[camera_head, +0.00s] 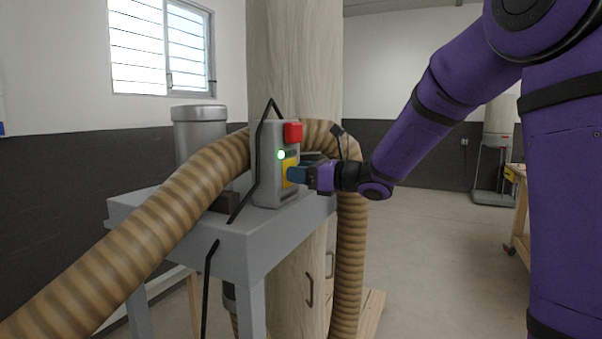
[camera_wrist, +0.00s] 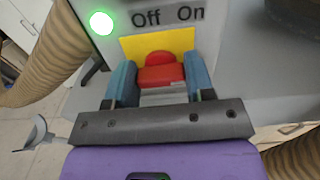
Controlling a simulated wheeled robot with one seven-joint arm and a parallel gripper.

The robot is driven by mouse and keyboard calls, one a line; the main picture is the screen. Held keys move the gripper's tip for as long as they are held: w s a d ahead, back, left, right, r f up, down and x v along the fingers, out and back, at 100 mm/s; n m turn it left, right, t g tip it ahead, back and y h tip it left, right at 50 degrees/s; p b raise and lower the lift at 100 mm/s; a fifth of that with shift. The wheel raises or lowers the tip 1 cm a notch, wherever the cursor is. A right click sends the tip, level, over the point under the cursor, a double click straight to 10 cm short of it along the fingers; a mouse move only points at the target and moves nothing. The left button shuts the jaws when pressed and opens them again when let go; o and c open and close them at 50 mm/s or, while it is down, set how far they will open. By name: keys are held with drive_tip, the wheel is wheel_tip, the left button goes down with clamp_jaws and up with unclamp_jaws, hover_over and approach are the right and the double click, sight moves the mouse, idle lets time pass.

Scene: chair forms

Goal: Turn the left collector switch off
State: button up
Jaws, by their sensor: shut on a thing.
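The collector switch box (camera_head: 270,165) is a grey upright box on the grey stand. In the wrist view its face has a yellow plate (camera_wrist: 205,42) under the words "Off" on the left and "On" on the right. A red switch knob (camera_wrist: 161,72) sits on the plate. A round green light (camera_wrist: 101,23) glows left of "Off". My gripper (camera_wrist: 161,82) is shut on the red knob, with one blue finger on each side. In the head view my gripper (camera_head: 297,174) reaches the box from the right and hides the knob.
A red block (camera_head: 293,131) sits at the box's top. A ribbed tan hose (camera_head: 150,225) curves around the box and hangs down behind my gripper. The grey stand (camera_head: 235,232) is below. The floor to the right is open.

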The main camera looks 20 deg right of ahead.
drive_tip(key=n, duration=0.8)
drive_tip(key=shift+s+a+f+n, duration=0.1)
drive_tip(key=shift+n, duration=0.3)
drive_tip(key=shift+f+n, duration=0.2)
drive_tip(key=shift+n, duration=4.1)
drive_tip(key=shift+s, duration=0.1)
drive_tip(key=o, duration=0.9)
drive_tip(key=v, duration=1)
drive_tip(key=shift+s+d, duration=0.25)
